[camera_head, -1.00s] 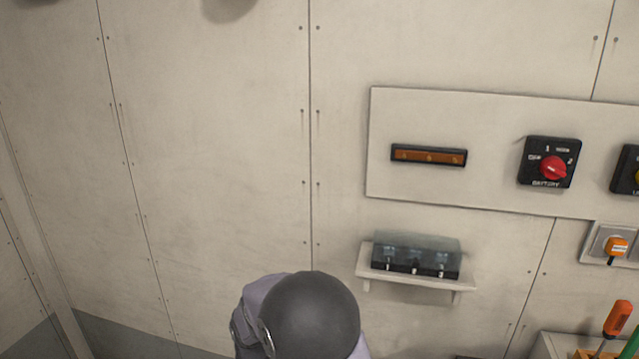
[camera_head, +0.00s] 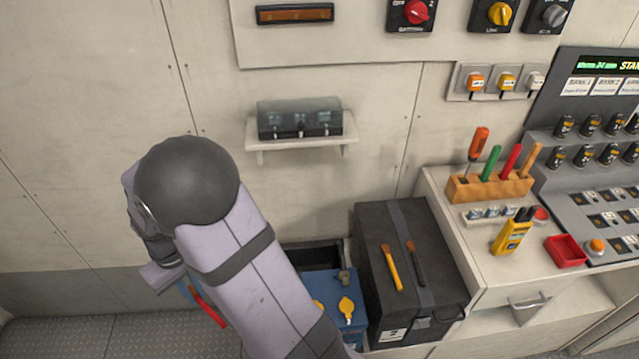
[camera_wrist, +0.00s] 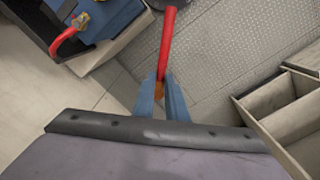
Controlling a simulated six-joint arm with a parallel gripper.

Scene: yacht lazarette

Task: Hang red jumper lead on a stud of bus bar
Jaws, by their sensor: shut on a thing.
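The red jumper lead (camera_wrist: 166,45) is between the two blue fingers of my gripper (camera_wrist: 160,100) in the wrist view, sticking out beyond them over the floor. A small orange-brown part shows between the fingers. In the head view the red lead (camera_head: 208,308) shows at the lower left, beside my arm, with my gripper (camera_head: 187,291) mostly hidden behind my arm. The bus bar (camera_head: 295,14), a copper strip in a black frame, is on the wall panel at the top, well above and right of my gripper. Its studs are too small to make out.
A small shelf (camera_head: 300,139) with a clear-covered block (camera_head: 300,119) juts from the wall below the bus bar. A black box (camera_head: 410,270) and a blue battery (camera_head: 345,310) stand at the lower right of my arm. The wall at left is bare.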

